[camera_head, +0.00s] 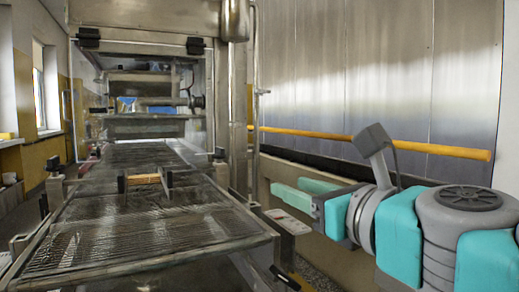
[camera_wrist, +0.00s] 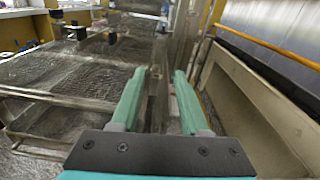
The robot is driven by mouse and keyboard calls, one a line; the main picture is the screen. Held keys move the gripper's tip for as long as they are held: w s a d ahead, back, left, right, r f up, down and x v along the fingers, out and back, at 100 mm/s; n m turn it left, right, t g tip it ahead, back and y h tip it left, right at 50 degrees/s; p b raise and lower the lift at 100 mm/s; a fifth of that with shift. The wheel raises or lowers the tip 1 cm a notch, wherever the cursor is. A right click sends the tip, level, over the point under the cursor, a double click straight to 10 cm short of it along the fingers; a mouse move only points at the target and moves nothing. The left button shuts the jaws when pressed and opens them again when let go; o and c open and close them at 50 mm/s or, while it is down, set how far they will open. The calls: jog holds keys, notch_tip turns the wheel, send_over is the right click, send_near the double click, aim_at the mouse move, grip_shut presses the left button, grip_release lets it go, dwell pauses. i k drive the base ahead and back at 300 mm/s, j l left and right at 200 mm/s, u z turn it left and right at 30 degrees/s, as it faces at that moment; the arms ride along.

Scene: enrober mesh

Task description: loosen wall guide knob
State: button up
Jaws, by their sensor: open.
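My gripper (camera_head: 284,187) is open and empty, with two pale green fingers, to the right of the mesh conveyor (camera_head: 140,241). Its fingers also show in the wrist view (camera_wrist: 160,72), pointing forward along the machine's side. A small dark knob-like part (camera_head: 219,153) stands on the conveyor's right side near the machine's upright, ahead and left of the gripper and apart from it. I cannot tell for sure that it is the wall guide knob. More dark fittings sit on the left rail, and two dark upright pieces stand on the mesh beside an orange-brown block (camera_head: 146,179).
A metal enrober housing (camera_head: 145,14) with clear panels stands over the far belt. A steel upright (camera_head: 239,115) is ahead of the gripper. A yellow rail (camera_head: 420,146) runs along the metal wall at right. A beige barrier (camera_wrist: 245,100) flanks the narrow gap right of the conveyor.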

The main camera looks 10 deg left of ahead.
aim_at(219, 154)
jog(key=i+j, duration=0.75)
jog(key=j, duration=0.1)
